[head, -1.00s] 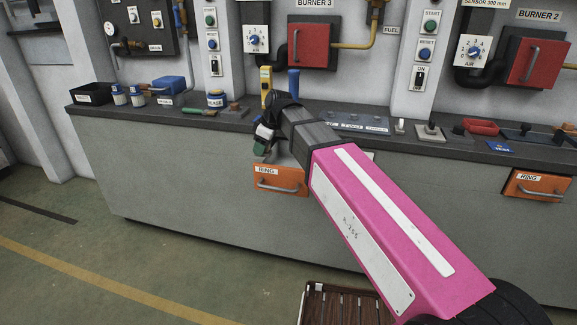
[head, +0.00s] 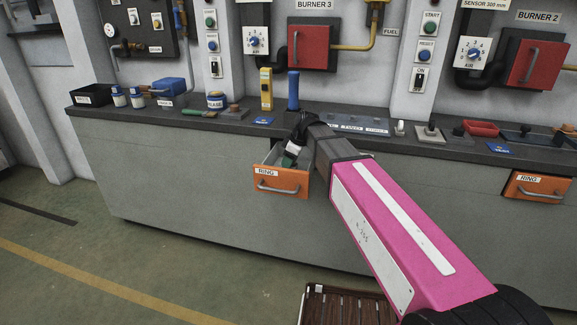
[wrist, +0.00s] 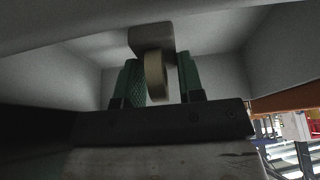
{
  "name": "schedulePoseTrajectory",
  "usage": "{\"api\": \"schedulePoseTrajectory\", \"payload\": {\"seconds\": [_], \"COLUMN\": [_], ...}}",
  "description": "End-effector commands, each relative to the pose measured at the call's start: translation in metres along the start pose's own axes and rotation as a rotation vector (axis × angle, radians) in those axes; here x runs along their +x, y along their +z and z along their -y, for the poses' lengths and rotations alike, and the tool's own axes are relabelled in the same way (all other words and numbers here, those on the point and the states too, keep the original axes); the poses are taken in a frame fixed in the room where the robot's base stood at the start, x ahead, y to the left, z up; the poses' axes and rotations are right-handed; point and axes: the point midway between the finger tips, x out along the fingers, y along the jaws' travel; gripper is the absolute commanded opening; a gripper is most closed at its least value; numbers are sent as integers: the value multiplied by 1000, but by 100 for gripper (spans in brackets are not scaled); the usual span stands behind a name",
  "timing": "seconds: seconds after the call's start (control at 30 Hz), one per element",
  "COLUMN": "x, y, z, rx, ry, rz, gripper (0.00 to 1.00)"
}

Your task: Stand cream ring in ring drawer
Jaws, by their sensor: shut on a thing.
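The left ring drawer (head: 281,181), orange-fronted and labelled RING, is pulled open below the counter. My gripper (head: 289,158) is lowered into it in the head view. In the wrist view my gripper (wrist: 160,80) has its green fingers on either side of the cream ring (wrist: 155,75), shut on it. The ring stands upright, seen nearly edge-on, in front of a grey block (wrist: 151,40) inside the pale drawer. I cannot tell whether the ring touches the drawer floor. The ring is hidden in the head view.
A second orange RING drawer (head: 538,187) is at the right. Floor at the left is clear.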

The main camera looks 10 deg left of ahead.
Motion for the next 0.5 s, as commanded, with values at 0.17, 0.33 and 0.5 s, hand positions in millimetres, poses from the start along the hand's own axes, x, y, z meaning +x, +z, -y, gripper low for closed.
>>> {"api": "schedulePoseTrajectory", "payload": {"seconds": [0.17,0.33,0.5], "x": [19,20,22], "y": [8,8,9], "z": [0,0,0], "rx": [0,-1,0], "ry": [-1,0,0], "rz": [0,0,0], "gripper": [8,8,8]}}
